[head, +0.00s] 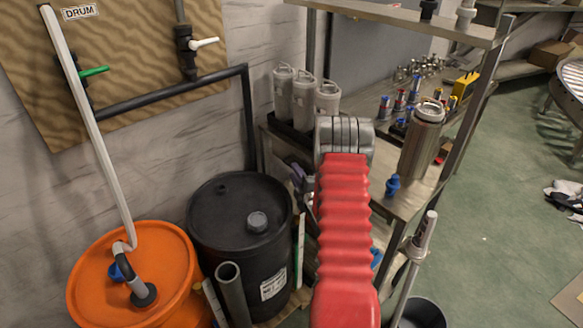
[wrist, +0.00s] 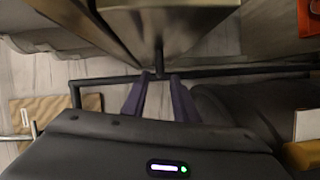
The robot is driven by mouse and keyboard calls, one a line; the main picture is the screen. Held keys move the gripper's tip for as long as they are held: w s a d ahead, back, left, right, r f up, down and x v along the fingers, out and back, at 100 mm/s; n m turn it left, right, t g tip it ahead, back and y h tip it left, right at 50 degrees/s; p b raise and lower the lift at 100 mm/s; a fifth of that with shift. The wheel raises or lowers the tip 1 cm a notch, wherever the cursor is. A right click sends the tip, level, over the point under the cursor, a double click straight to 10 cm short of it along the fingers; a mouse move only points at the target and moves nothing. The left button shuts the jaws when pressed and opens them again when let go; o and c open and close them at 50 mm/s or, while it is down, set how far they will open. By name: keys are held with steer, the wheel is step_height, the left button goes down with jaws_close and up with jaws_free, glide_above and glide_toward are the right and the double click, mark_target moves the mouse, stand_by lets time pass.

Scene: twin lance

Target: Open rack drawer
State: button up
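In the wrist view, a metal box-like front (wrist: 165,25), which looks like the rack drawer, fills the top middle. A dark handle-like bar (wrist: 158,58) hangs from its lower edge. My gripper (wrist: 159,76) has two purple fingers, apart, with their tips on either side of the bar's lower end. I cannot tell whether they touch it. In the head view, my red-sleeved arm reaches to the metal rack (head: 400,205) and hides the drawer. Only a bit of a purple finger shows left of the arm, beside the rack's left side.
A black drum (head: 240,225) and an orange drum (head: 140,270) stand left of my arm. A black wall pipe (head: 170,92) runs behind them. The rack top carries a steel flask (head: 421,140) and white canisters (head: 303,100). A bucket (head: 420,312) stands at right; the green floor beyond is mostly clear.

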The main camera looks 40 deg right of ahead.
steer(key=shift+x, duration=2.5)
steer(key=shift+c, duration=0.6)
jaws_close()
steer(key=shift+f, duration=0.15)
